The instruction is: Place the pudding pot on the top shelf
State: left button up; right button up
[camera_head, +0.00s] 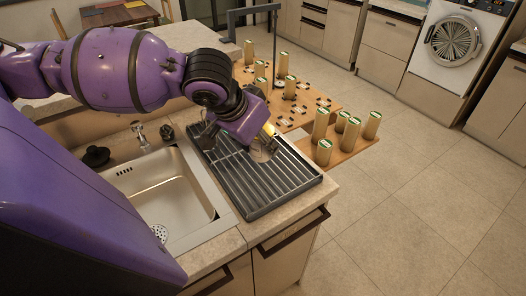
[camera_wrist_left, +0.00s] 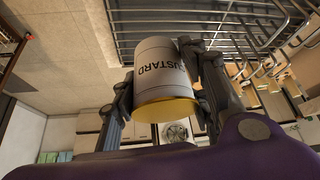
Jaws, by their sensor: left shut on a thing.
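My left gripper (camera_head: 262,143) is low over the black ribbed drying rack (camera_head: 262,185) beside the sink. In the left wrist view its two fingers are shut on a white pot (camera_wrist_left: 158,70) with a gold end, one finger on each side. The label reads "USTARD", its first part cut off. I cannot tell whether the pot touches the rack. Wooden boards (camera_head: 345,156) carrying several gold cans stand behind the counter; which one is the top shelf is unclear. My right gripper is not in view.
The steel sink (camera_head: 165,190) and faucet (camera_head: 141,138) lie left of the rack. Several gold cans with green tops (camera_head: 351,133) crowd the boards. A thin grey frame (camera_head: 231,22) rises behind the rack. The floor at the right (camera_head: 430,200) is clear.

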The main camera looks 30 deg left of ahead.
pick_arm(q)
jog(key=w+a+f, duration=0.1)
jog(key=w+f, duration=0.1)
jog(key=w+a+f, duration=0.3)
jog(key=w+f, duration=0.1)
jog(key=shift+a+b, duration=0.35)
jog(key=shift+b, duration=0.05)
jog(key=shift+a+f, duration=0.1)
jog(key=shift+w+f, duration=0.15)
jog(key=shift+f, duration=0.05)
jog(key=shift+w+a+f, duration=0.15)
jog(key=shift+f, duration=0.75)
jog(key=shift+w+a+f, duration=0.1)
jog(key=shift+f, duration=0.8)
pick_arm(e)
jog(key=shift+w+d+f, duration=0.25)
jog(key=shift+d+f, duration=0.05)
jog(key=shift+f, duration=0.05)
pick_arm(q)
jog(key=shift+f, duration=0.15)
jog(key=o, duration=1.3)
